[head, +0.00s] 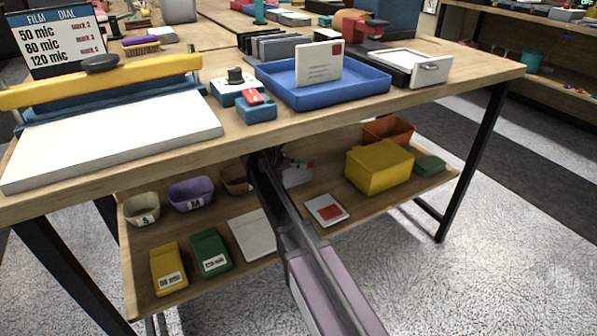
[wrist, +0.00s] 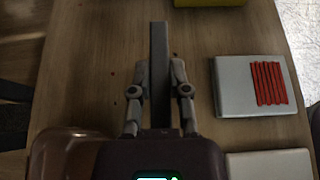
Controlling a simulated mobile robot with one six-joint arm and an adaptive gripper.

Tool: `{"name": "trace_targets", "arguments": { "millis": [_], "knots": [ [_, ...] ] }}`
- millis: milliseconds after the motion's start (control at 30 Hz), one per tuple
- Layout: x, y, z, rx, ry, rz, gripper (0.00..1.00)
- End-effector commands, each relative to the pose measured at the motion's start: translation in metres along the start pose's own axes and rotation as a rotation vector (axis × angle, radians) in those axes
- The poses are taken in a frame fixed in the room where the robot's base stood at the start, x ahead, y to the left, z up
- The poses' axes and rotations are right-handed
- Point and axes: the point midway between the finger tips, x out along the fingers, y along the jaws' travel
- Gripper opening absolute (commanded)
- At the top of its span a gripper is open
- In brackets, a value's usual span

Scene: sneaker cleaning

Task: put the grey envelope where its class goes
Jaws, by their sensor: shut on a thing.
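My gripper (wrist: 160,70) is shut on a thin dark grey piece, seen edge-on between its two fingers in the wrist view. It appears to be the grey envelope (wrist: 158,40), held upright over the lower shelf (wrist: 85,60). In the head view my arm reaches under the tabletop to that shelf and hides most of the gripper. A pale grey face with red marks (head: 298,174) shows just right of the arm there; I cannot tell whether it is the held envelope. A white envelope with a red stamp (head: 319,63) stands in the blue tray (head: 345,97) on the tabletop.
Right of my gripper lies a pale pad with red strips (wrist: 231,90). A yellow bin (head: 378,168) and an orange bin (head: 388,130) stand at the shelf's right. Small bowls, including a purple one (head: 192,193), are left. The tabletop edge (head: 420,92) overhangs the arm.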

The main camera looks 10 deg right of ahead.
Motion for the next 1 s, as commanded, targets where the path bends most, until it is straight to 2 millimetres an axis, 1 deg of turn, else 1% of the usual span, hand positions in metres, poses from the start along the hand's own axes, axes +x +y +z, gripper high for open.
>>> {"name": "trace_targets", "arguments": {
  "millis": [33, 200, 567, 733, 767, 800, 867, 900, 1000],
  "knots": [
    [0.0039, 0.0001, -0.0074, 0.0, 0.0, 0.0, 0.0],
    [0.0072, 0.0002, -0.0139, 0.0, 0.0, 0.0, 0.0],
    [0.0066, 0.0003, -0.0138, -0.001, 0.0, 0.001, 0.0],
    [0.0083, 0.0003, -0.0174, -0.001, 0.0, 0.001, 0.0],
    [0.0082, 0.0004, -0.0173, -0.001, 0.0, 0.001, 0.26],
    [0.0078, 0.0003, -0.0166, -0.001, 0.0, 0.001, 0.38],
    [0.0077, 0.0004, -0.0165, -0.001, 0.0, 0.001, 0.56],
    [0.0076, 0.0004, -0.0165, -0.001, 0.0, 0.001, 0.57],
    [0.0076, 0.0004, -0.0166, -0.001, 0.0, 0.001, 0.57]
  ]
}}
